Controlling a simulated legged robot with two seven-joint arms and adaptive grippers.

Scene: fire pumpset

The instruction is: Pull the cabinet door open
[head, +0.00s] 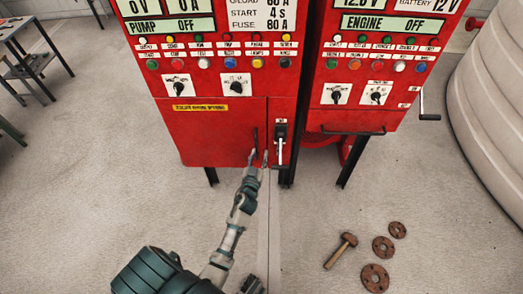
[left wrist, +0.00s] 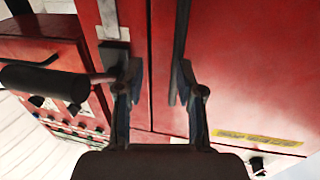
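The red cabinet door (head: 215,130) is closed on the front of the left red cabinet. Its slim dark vertical handle (head: 256,138) is near the door's right edge, and the handle also shows in the left wrist view (left wrist: 182,30). My left gripper (head: 258,157) is at the lower end of the handle. In the left wrist view its fingers (left wrist: 158,82) are apart, with the door seam showing between them.
A black lever (head: 280,131) on a pale plate is just right of the handle, close to my left gripper. A second red cabinet (head: 365,105) stands to the right.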

